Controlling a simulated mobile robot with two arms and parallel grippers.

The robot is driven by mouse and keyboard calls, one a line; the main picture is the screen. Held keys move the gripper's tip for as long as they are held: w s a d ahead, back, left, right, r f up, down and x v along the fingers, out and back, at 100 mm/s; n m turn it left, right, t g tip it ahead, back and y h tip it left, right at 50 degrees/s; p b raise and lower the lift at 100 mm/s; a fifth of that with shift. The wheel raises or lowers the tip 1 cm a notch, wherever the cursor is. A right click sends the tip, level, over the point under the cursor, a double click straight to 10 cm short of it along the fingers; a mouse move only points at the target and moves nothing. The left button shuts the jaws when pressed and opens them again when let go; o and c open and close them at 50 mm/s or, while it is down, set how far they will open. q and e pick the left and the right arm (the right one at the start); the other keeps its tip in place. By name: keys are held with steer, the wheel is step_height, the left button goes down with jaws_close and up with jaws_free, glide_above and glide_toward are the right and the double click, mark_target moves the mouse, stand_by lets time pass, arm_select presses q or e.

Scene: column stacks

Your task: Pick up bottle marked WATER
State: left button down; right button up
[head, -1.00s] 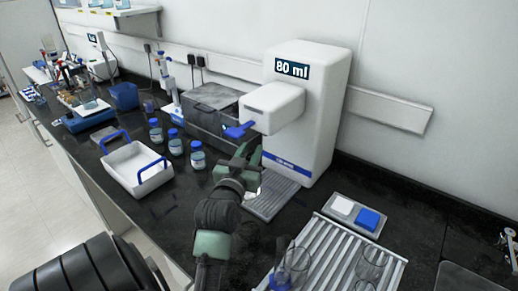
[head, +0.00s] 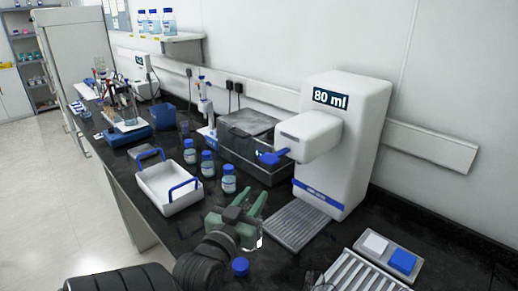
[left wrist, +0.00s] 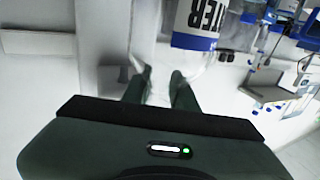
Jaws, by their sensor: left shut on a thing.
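My left gripper (head: 256,200) is over the dark counter, just left of the dispenser's drip tray in the head view. In the left wrist view its fingers (left wrist: 159,80) are shut on a pale, translucent body. This runs up to a white label with a blue band, on which "TER" can be read, so I take it to be the WATER bottle (left wrist: 202,20). In the head view the gripper hides most of this bottle, and only a small pale patch shows below the fingers. My right gripper is not in view.
A white dispenser (head: 342,150) marked 80 ml stands right of the gripper. Several blue-capped bottles (head: 229,180) stand behind it, with a white blue-handled tray (head: 165,190) to their left. A blue cap (head: 240,267) shows beside my arm. A ribbed rack (head: 365,272) is front right.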

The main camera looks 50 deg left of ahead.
arm_select(q)
steer(key=shift+s, duration=0.45)
stand_by(0.6)
stand_by(1.6)
